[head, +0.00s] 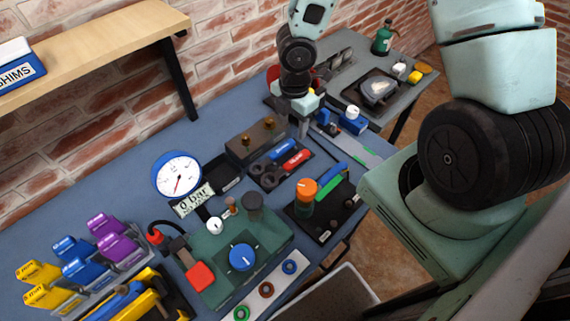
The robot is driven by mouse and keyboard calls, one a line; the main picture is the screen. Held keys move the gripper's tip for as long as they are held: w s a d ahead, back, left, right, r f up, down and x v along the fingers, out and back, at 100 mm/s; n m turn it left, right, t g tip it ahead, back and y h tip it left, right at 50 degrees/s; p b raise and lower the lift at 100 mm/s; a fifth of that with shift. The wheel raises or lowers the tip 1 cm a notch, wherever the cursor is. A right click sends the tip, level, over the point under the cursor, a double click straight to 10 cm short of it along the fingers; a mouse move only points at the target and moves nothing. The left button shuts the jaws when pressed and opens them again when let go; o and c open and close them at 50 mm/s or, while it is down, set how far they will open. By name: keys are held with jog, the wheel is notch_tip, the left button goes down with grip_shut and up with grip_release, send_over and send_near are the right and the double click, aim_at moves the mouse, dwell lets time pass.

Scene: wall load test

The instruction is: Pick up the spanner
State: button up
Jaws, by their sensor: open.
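My gripper (302,128) is at the upper middle of the head view, pointing down over the back part of the blue bench. Its jaws are open, and small in this view. I cannot clearly single out the spanner. It may be hidden behind my gripper or too small to tell. A blue-handled piece (283,149) and a red-handled piece (296,159) lie on a dark tray just in front of my gripper. Nothing shows clearly between the fingers.
A green pump unit with a blue knob (242,257) and a round gauge (177,176) stand mid-bench. An orange-topped tool (306,190) stands right of the pump. A shelf (100,50) overhangs upper left. A grey side table (400,52) is behind.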

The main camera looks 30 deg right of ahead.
aim_at(291, 162)
notch_tip(291, 162, down, 16)
jog(key=b, duration=0.8)
jog(key=shift+w+a+f, duration=0.1)
jog(key=shift+w+f, duration=0.05)
grip_shut()
